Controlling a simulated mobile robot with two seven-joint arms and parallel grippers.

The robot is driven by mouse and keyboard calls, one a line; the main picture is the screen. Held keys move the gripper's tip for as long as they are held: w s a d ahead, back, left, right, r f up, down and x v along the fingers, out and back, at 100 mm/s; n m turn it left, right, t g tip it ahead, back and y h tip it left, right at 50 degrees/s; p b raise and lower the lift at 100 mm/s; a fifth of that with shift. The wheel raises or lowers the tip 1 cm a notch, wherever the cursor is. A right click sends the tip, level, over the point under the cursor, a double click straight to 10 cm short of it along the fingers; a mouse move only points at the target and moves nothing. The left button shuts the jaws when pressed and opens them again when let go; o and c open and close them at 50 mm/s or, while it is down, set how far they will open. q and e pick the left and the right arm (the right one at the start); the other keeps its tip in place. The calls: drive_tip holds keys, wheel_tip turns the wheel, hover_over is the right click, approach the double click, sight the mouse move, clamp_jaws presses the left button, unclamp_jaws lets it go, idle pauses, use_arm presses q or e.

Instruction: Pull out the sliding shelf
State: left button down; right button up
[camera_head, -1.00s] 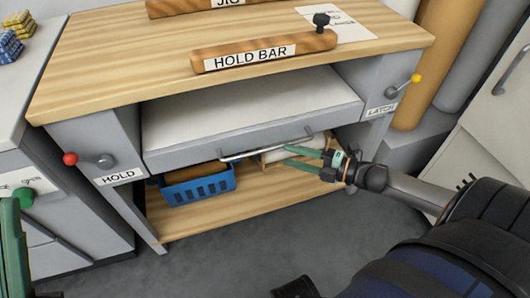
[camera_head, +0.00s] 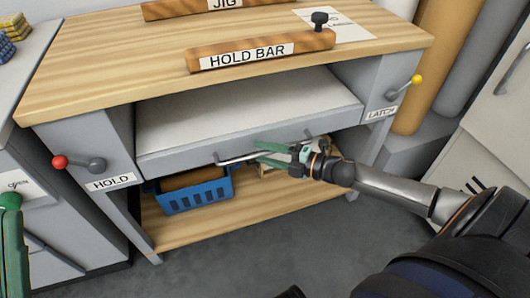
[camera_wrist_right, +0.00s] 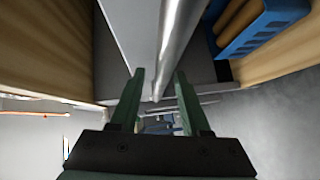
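The sliding shelf (camera_head: 180,158) is a grey tray with a pale top under the wooden bench top. A thin metal bar handle (camera_head: 234,159) runs along its front. My right gripper (camera_head: 264,154) is at the handle's middle and right part. In the right wrist view the handle (camera_wrist_right: 178,40) runs between the two green fingers (camera_wrist_right: 159,95), which stand apart with gaps beside the bar. My left gripper (camera_head: 12,240) shows only as a green piece at the left edge; its opening cannot be seen.
A red-knobbed lever (camera_head: 62,162) is by the HOLD label, and a yellow-knobbed one (camera_head: 416,80) by the LATCH label. The hold bar (camera_head: 205,62) lies on the bench top. A blue basket (camera_head: 190,199) stands on the lower board (camera_head: 215,225). Grey floor is clear in front.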

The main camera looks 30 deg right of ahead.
clamp_jaws()
idle(1.2)
